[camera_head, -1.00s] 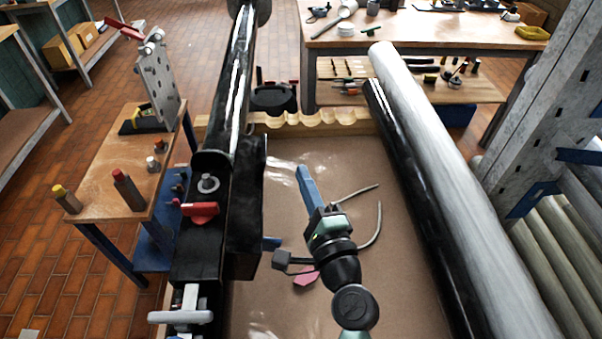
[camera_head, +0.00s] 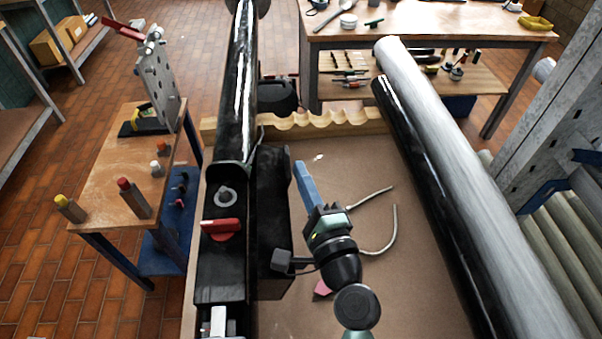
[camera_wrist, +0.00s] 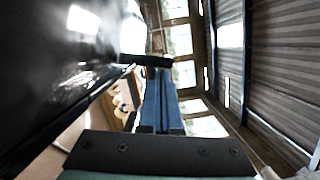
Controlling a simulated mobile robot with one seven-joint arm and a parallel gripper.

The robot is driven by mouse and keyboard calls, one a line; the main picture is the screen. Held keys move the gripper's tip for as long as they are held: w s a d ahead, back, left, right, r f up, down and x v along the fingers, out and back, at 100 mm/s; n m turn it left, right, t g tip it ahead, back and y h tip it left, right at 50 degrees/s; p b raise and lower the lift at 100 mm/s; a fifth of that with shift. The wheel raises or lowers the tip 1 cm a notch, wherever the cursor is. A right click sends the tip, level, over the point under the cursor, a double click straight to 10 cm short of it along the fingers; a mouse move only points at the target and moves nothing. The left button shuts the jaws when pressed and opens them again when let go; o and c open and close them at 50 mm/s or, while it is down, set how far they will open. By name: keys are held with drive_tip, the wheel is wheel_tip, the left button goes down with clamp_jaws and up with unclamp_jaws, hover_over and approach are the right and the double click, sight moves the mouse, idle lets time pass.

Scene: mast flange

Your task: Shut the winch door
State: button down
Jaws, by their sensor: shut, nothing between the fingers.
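The black mast (camera_head: 237,110) rises from a black base housing (camera_head: 222,275) left of centre, with a red handle (camera_head: 221,229) and a round grey fitting on it. A black box-like panel (camera_head: 273,215) stands out from the right side of the housing; it looks like the winch door, but how far it stands open I cannot tell. My gripper (camera_head: 304,180), with blue fingers, is shut and empty, just right of this panel and apart from it in the head view. In the wrist view the fingers (camera_wrist: 161,100) lie together, with a large glossy black surface (camera_wrist: 60,60) close on the left.
Black and grey poles (camera_head: 470,180) lie along the right. A scalloped wooden rack (camera_head: 320,121) is behind my gripper. A small wooden table (camera_head: 125,185) with bolts stands left, a workbench (camera_head: 425,30) at the back. The brown surface around my gripper is mostly clear.

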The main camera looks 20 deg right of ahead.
drive_tip(key=shift+w+a+r, duration=0.1)
drive_tip(key=shift+r, duration=0.05)
drive_tip(key=shift+a+r+n+p, duration=0.2)
drive_tip(key=shift+n+p, duration=0.1)
drive_tip(key=shift+p, duration=0.1)
